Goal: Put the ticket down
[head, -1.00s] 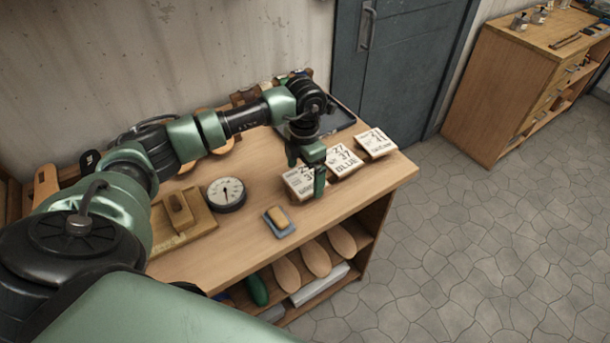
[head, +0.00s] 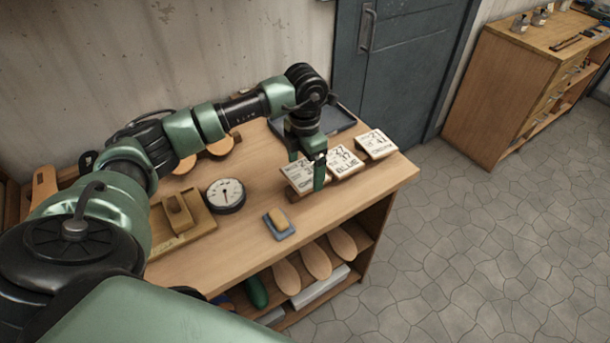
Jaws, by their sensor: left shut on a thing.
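My left gripper (head: 309,163) is over the workbench, shut on the white ticket (head: 296,178), the leftmost of three printed white tickets. The fingers cover part of its face, so its lettering is only partly readable. It is close above the bench top, and a brown edge shows below it; I cannot tell whether it touches anything there. Beside it are a ticket reading BLUE (head: 346,163) and another ticket (head: 377,144) near the right corner. My right gripper is out of view.
A dark tray (head: 338,120) lies behind the gripper. Shoe lasts (head: 316,260) fill the shelf below.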

